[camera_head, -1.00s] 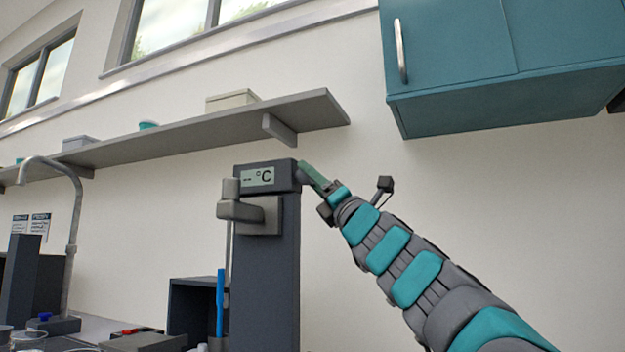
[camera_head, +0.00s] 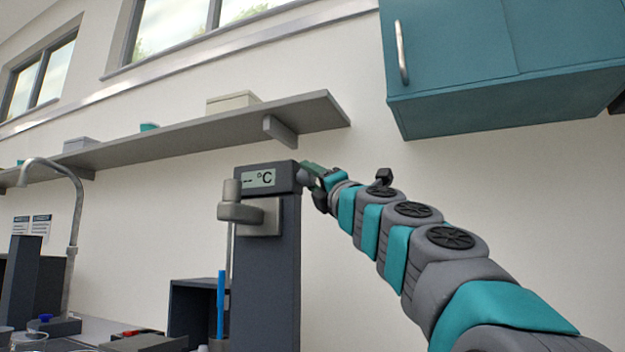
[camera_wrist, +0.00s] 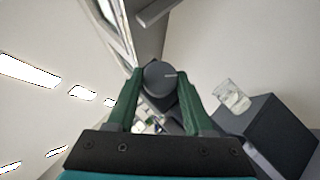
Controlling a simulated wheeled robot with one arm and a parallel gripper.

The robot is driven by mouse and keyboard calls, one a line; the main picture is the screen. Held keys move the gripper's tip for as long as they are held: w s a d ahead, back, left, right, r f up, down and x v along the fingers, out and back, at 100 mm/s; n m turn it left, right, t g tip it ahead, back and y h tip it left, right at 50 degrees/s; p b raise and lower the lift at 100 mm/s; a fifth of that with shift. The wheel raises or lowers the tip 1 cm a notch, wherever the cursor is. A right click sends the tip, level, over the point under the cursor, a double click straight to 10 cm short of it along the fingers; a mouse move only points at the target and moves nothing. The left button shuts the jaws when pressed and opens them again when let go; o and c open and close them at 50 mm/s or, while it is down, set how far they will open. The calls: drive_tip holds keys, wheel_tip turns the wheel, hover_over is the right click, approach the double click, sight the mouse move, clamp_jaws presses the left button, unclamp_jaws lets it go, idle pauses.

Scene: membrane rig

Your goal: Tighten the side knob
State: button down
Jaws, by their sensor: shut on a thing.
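In the head view my gripper (camera_head: 312,178) is at the upper right side of the dark rig column (camera_head: 270,265). The knob is mostly hidden there by the fingers. The column's display (camera_head: 258,178) reads "-- °C".
A grey clamp block (camera_head: 240,211) sticks out from the column's left front. A blue rod (camera_head: 220,305) stands beside the column. A wall shelf (camera_head: 190,138) runs behind, and a teal cabinet (camera_head: 480,105) hangs at upper right. The wall right of the column is bare.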

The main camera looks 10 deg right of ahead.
idle(0.5)
drive_tip(key=shift+c, duration=1.5)
unclamp_jaws()
drive_tip(key=b+v, duration=0.1)
drive_tip(key=v, duration=0.6)
drive_tip(key=shift+s+d+f+b, duration=0.15)
drive_tip(key=shift+s+b, duration=0.2)
drive_tip(key=shift+b, duration=0.05)
